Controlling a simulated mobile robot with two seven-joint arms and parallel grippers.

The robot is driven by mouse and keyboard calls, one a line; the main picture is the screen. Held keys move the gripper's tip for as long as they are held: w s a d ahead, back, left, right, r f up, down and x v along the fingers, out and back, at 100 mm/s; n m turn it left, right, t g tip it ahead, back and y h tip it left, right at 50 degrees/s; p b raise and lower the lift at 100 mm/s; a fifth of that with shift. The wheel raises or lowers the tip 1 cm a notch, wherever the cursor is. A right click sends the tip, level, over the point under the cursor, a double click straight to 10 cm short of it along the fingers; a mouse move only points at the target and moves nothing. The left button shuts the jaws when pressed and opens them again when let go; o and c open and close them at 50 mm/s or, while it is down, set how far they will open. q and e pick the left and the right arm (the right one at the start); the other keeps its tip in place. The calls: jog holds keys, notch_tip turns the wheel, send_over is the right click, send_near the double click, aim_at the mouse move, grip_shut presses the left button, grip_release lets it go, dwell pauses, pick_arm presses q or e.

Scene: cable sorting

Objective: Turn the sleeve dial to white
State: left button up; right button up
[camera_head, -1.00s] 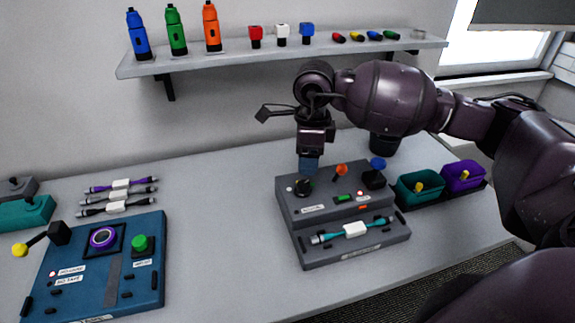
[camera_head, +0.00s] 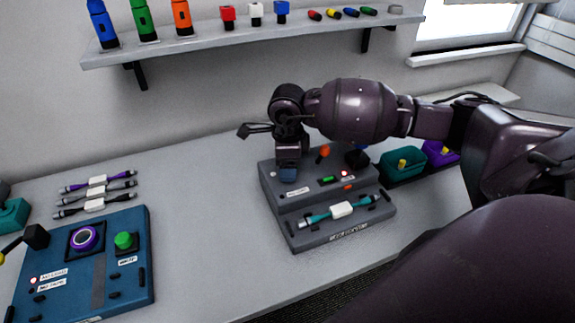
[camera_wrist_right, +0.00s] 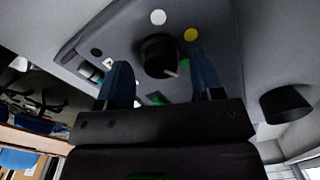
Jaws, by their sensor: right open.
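The sleeve dial (camera_wrist_right: 158,55) is a round black knob on the grey station (camera_head: 285,230). In the right wrist view a white dot (camera_wrist_right: 158,17), a yellow dot (camera_wrist_right: 190,34), a black dot and a partly hidden green mark surround it. A pale pointer mark shows on the knob's lower right side, away from the white dot. My right gripper (camera_head: 288,175) is over the station's left rear, where it hides the dial in the head view. Its blue fingers are open, one on either side of the knob in the right wrist view; I cannot tell whether they touch it.
A teal cable with a white label (camera_head: 341,209) lies on the station's front step. An orange-topped lever (camera_head: 323,152) stands close right of my gripper. Teal (camera_head: 400,162) and purple (camera_head: 440,152) bins are further right. A blue panel (camera_head: 60,250) is left; table between is clear.

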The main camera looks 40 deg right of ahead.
jog(key=shift+f, duration=0.35)
